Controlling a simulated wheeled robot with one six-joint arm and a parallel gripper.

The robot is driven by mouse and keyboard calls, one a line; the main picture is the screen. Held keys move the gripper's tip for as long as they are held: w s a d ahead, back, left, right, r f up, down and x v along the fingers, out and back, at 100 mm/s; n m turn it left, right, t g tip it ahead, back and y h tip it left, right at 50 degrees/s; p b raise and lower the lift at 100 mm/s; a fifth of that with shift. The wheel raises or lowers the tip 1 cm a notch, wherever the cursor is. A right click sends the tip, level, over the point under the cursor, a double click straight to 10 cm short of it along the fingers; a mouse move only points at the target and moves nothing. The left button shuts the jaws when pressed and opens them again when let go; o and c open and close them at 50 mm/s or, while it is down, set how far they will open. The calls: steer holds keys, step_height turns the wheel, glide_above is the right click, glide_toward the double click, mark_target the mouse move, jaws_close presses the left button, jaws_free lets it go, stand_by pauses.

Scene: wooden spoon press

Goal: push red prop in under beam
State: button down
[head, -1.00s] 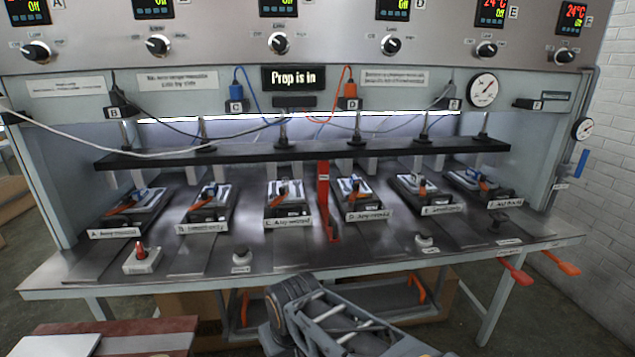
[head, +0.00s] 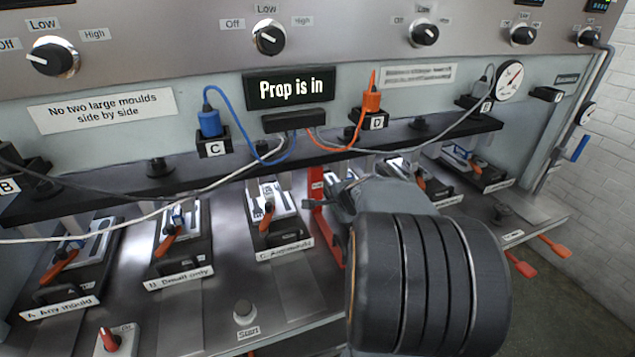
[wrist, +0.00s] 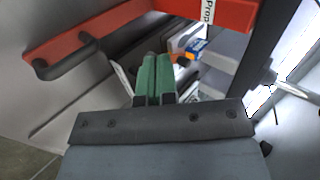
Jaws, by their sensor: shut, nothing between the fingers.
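The red prop (head: 318,190) stands upright between stations C and D, its top at the dark beam (head: 150,178). My arm hides its lower part in the head view. In the wrist view the red prop (wrist: 215,12) crosses the top right with its "Prop" label, and a red bar with a dark handle (wrist: 75,50) runs to the left. My gripper (wrist: 152,62) has green fingers shut together with nothing between them, close to the prop; whether they touch it I cannot tell. The display (head: 290,88) reads "Prop is in".
Moulds stand in a row on the bench, such as the one at C (head: 275,215). A blue plug (head: 209,122) and an orange plug (head: 371,100) trail cables in front of the panel. A red-topped switch (head: 110,340) and a round knob (head: 245,312) sit at the front.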

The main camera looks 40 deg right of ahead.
mark_target(321, 197)
steer(key=shift+m, duration=0.3)
steer(key=b+x, duration=0.1)
steer(key=x, duration=0.5)
steer(key=d+b+x, duration=0.1)
steer(key=x, duration=0.3)
steer(key=shift+s+b, duration=0.1)
steer(key=shift+b, duration=0.2)
steer(key=shift+w+d+r+p, duration=0.15)
steer(key=shift+w+p, duration=0.2)
steer(key=shift+w, duration=0.2)
steer(key=shift+w+d+r+p, duration=0.15)
steer(key=shift+w+p, duration=0.2)
steer(key=shift+w, duration=0.15)
steer(key=shift+w+d+f, duration=0.1)
steer(key=shift+w+d, duration=0.1)
steer(key=shift+w, duration=0.65)
steer(key=shift+p, duration=0.3)
